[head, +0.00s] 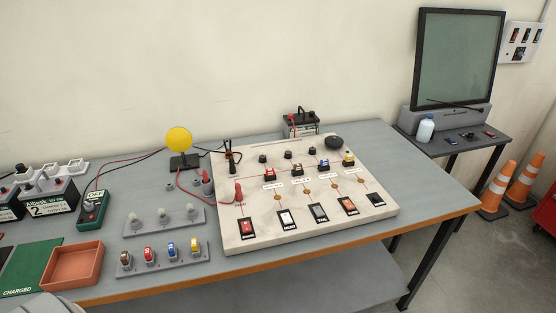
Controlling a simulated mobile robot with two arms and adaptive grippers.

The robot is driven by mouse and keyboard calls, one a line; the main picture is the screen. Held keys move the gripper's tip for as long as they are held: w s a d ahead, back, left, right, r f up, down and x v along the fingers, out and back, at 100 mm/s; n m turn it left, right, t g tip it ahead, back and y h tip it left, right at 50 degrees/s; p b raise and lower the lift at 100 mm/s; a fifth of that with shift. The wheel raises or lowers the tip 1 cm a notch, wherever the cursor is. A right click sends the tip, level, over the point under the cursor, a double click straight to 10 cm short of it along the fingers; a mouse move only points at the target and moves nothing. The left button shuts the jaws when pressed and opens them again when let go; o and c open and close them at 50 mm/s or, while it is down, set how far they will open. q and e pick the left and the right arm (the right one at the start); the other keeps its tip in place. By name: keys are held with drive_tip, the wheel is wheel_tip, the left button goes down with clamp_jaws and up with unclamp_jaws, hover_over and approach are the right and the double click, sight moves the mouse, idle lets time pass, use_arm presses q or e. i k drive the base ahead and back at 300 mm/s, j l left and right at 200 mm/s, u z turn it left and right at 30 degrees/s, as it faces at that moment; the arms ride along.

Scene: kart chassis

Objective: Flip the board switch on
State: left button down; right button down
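The pale board (300,223) lies on the grey workbench, right of the picture's middle. A red lever-like switch (239,195) stands at its left side, tilted up, with a small label under it. A row of rocker switches runs along its front edge: a red one (248,228) at the left, then white, grey and red ones. Which of their sides is pressed is too small to tell. A dark upright part (230,155) stands at the board's back left corner. Neither of my grippers shows in the head view.
The bench's right end (425,195) is clear.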

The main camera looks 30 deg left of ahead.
sight(246, 225)
drive_tip(key=u, duration=1.2)
drive_tip(key=l+z, duration=0.1)
drive_tip(key=l, duration=0.85)
drive_tip(key=i, duration=0.05)
